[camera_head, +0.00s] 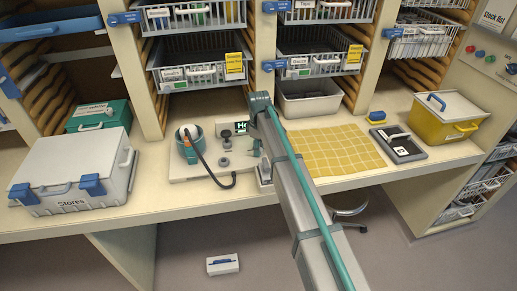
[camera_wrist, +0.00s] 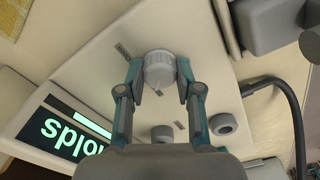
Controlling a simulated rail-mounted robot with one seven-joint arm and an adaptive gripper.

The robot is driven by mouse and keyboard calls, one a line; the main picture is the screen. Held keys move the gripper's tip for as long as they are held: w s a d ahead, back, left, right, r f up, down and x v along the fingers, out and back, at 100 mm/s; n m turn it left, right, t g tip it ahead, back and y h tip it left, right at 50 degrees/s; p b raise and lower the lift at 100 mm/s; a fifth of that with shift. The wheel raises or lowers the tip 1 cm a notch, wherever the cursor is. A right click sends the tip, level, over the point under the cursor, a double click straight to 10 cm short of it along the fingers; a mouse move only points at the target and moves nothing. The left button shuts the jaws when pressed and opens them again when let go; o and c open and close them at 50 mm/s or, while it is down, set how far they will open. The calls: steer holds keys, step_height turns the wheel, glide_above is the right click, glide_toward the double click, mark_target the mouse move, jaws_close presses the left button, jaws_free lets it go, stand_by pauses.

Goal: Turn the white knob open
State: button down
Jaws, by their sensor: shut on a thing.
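The white knob (camera_wrist: 159,68) has a ridged rim and a pointer mark, and sits on a pale panel (camera_wrist: 95,75) in the wrist view. My gripper (camera_wrist: 160,76) is shut on it, with one finger on each side. The pointer is toward the lower part of the wrist view. In the head view, I cannot make out the white knob; my arm covers that part of the bench. The panel's base (camera_head: 190,173) shows to the left of my arm there.
A lit green display (camera_wrist: 65,138) reads "Holds". Two dark grey round knobs (camera_wrist: 222,124) (camera_wrist: 162,133) and a black hose (camera_wrist: 292,105) lie close by. On the bench stand a Stores case (camera_head: 75,168), a yellow mat (camera_head: 338,150), a dark tray (camera_head: 402,150) and a yellow box (camera_head: 440,125).

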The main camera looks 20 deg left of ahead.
steer(key=m+b, duration=0.1)
steer(key=m, duration=0.3)
steer(key=shift+b, duration=0.4)
steer(key=m+b, duration=0.1)
steer(key=m, duration=0.4)
steer(key=m+b, duration=0.1)
steer(key=m, duration=0.3)
steer(key=shift+m+b, duration=0.3)
steer(key=shift+m, duration=1.9)
steer(key=c, duration=0.8)
jaws_free()
steer(key=shift+o, duration=0.2)
step_height(320, 180, up, 12)
